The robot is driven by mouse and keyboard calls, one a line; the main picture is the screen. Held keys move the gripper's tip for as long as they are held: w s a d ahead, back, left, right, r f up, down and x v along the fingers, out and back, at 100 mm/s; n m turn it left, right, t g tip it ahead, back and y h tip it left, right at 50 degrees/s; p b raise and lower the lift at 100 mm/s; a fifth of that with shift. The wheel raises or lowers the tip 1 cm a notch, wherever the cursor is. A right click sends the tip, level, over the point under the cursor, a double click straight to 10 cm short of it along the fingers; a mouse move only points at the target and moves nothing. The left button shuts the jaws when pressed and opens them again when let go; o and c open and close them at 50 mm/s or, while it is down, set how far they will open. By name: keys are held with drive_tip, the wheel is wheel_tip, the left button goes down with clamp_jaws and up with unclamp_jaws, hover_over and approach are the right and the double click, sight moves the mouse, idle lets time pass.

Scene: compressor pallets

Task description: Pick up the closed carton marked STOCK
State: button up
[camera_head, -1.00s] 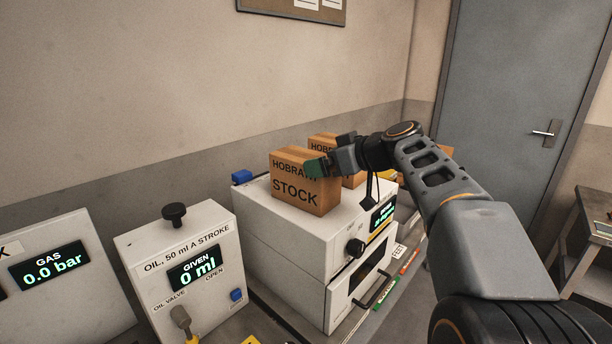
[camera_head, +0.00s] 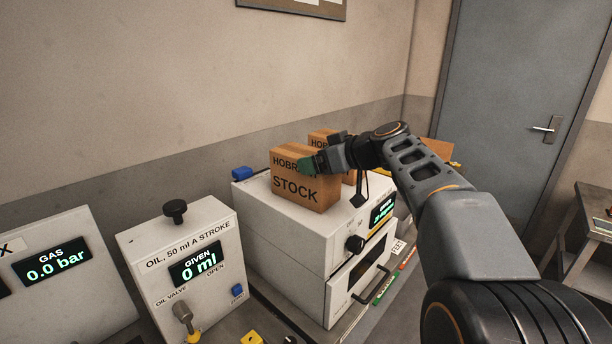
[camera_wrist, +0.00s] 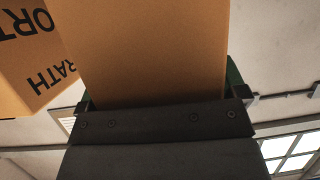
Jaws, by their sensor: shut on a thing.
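The brown carton marked STOCK (camera_head: 296,190) stands upright on top of the white machine with two stacked sections (camera_head: 262,227). I cannot tell whether its base is touching the machine's top. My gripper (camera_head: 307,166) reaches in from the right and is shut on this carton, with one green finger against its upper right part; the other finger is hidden. In the wrist view the carton's plain brown face (camera_wrist: 150,55) fills the space between the green fingers of my gripper (camera_wrist: 160,85).
A second brown carton (camera_head: 320,138) stands close behind, partly hidden; its lettering shows at left in the wrist view (camera_wrist: 28,55). A blue block (camera_head: 242,173) lies left of the STOCK carton. An oil unit (camera_head: 183,255) and gas unit (camera_head: 55,280) stand further left.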

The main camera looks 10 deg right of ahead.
drive_tip(key=c, duration=0.4)
drive_tip(key=shift+r, duration=0.15)
